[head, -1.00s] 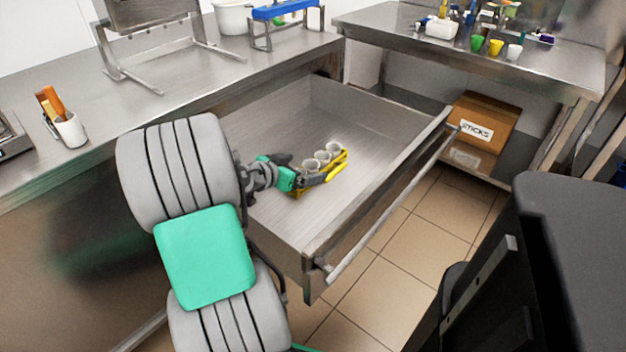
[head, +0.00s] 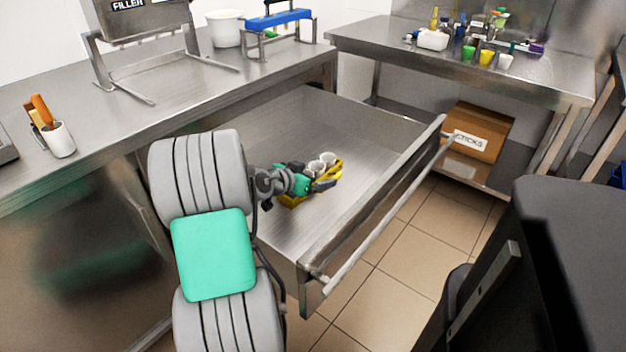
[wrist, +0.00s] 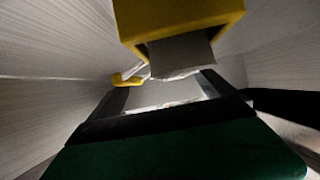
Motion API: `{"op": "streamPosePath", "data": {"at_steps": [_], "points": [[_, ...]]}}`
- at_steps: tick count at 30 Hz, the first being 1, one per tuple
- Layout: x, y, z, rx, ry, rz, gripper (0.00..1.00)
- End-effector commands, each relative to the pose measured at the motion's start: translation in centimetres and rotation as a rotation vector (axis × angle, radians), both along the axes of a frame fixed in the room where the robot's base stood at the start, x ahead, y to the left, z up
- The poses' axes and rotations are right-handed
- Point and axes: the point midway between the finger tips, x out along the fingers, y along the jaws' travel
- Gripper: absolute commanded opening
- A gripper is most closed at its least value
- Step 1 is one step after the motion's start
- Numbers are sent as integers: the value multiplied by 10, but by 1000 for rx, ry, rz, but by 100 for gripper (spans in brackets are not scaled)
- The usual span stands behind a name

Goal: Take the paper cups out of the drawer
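The drawer (head: 375,135) is pulled open under the counter. My gripper (head: 322,186) is inside the drawer, low beside the holder, and hides part of the cups. In the wrist view, its two dark fingers (wrist: 165,98) are apart, with a pale surface between them. I cannot tell whether they touch it. A yellow part of the holder (wrist: 185,22) and a pale, cup-like piece (wrist: 180,55) show just ahead.
The drawer's front wall and handle bar (head: 385,215) stand to the right of my arm. The counter (head: 180,95) is behind, with a cup of utensils (head: 60,140) on it. A cardboard box (head: 478,130) sits on the lower shelf of the right table. Floor tiles are clear in front.

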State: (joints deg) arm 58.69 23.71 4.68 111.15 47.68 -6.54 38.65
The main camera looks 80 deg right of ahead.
Motion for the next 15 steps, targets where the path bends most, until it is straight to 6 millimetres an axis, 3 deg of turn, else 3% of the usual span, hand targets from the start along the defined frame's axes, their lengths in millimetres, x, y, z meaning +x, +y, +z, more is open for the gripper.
{"op": "streamPosePath", "data": {"at_steps": [15], "points": [[0,0,1,-1,0,0,48]]}}
